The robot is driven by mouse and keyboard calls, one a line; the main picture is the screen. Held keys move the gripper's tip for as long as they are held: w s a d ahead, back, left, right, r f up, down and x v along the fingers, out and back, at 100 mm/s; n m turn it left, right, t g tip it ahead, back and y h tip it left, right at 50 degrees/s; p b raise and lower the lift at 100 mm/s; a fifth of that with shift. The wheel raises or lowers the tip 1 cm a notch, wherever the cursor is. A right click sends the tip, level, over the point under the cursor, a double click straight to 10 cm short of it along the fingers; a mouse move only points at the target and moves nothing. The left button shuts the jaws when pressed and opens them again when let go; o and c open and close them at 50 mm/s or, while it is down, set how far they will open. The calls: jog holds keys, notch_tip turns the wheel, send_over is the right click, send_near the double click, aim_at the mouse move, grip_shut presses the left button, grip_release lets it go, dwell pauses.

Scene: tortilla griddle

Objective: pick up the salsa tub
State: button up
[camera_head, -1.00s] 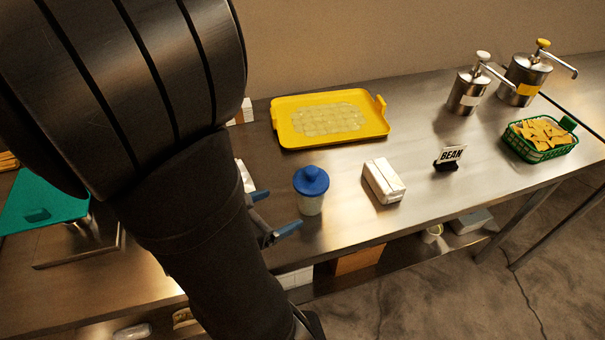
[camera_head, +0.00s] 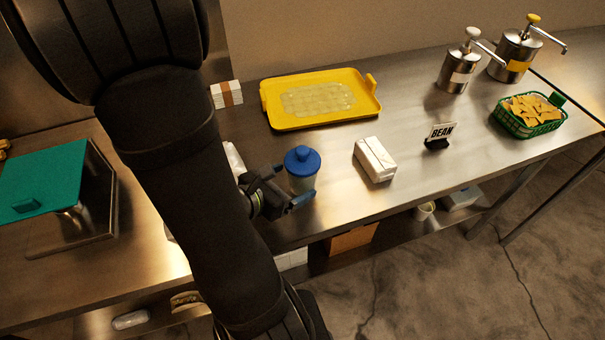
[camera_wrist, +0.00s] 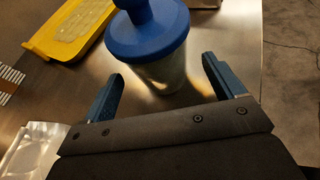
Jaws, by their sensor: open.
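The salsa tub, a clear cup with a blue knobbed lid (camera_head: 302,161), stands upright on the steel counter. In the wrist view the tub (camera_wrist: 150,38) is just ahead of my gripper, roughly between the lines of its two fingers. My gripper (camera_head: 294,187) is open, with blue fingertips, low beside the tub on its near side. In the wrist view the fingers (camera_wrist: 160,85) are spread either side of the cup's lower part. I cannot tell whether either finger touches it. The arm hides some of the counter to the left.
A yellow tray (camera_head: 275,116) lies behind the tub. A white wrapped block (camera_head: 375,159) lies to its right, with a BEAN sign (camera_head: 438,136) further right. A green chip basket (camera_head: 528,118) and two pump dispensers are at far right. Bare counter (camera_head: 330,205) runs along the front.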

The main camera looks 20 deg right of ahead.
aim_at(292, 184)
jog(key=shift+w+d+f, duration=0.3)
jog(key=shift+d+f, duration=0.2)
jog(key=shift+d, duration=0.15)
jog(key=shift+w+d+f, duration=0.25)
jog(key=shift+d+f, duration=0.25)
jog(key=shift+d, duration=0.1)
jog(key=shift+x, duration=0.85)
jog(key=c, duration=1.2)
